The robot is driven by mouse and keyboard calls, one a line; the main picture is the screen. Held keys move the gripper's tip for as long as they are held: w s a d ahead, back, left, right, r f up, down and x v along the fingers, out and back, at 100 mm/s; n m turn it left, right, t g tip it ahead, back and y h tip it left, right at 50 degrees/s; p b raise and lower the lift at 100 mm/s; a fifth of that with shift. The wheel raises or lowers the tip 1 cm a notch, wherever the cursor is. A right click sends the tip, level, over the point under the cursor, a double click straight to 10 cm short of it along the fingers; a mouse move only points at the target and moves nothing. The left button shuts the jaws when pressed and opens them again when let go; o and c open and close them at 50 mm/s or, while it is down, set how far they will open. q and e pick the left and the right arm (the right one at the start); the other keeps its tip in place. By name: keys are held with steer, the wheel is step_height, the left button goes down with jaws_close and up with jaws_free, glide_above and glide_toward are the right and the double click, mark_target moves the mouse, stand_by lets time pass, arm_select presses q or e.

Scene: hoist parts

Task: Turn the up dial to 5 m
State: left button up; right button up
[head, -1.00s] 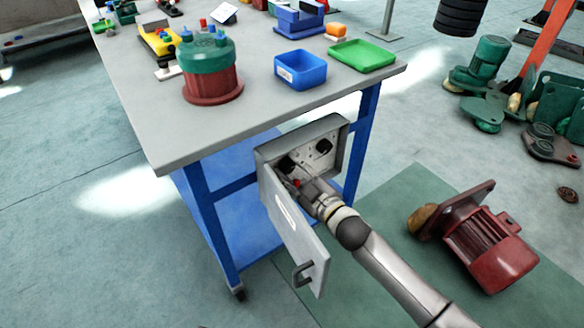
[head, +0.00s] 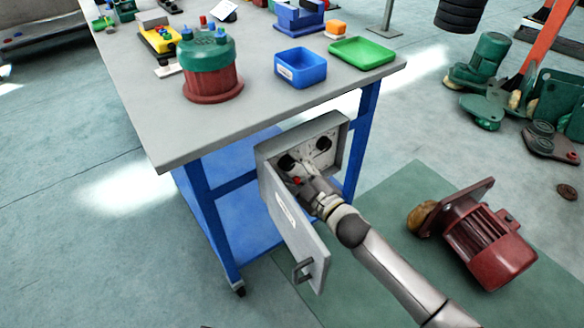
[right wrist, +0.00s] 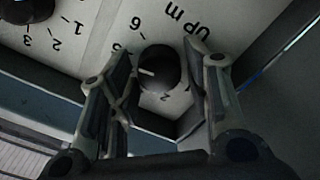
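The up dial (right wrist: 162,72) is a black knob on a pale panel marked "UP m" in the right wrist view. Its white pointer line faces left in that picture, towards the left finger and a little below the 5. A 6 and a 2 also show; the marks between 5 and 2 are hidden. My right gripper (right wrist: 160,75) has one finger on each side of the knob, with visible gaps. In the head view, my right gripper (head: 300,184) is inside the open control box (head: 345,135). My left gripper is out of view.
The box door (head: 295,235) hangs open beside my right arm. The blue-framed workbench (head: 225,125) stands above and behind. A red motor (head: 485,245) lies on the floor at right.

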steer(key=shift+o, duration=0.6)
steer(key=shift+s, duration=0.1)
steer(key=v, duration=1.2)
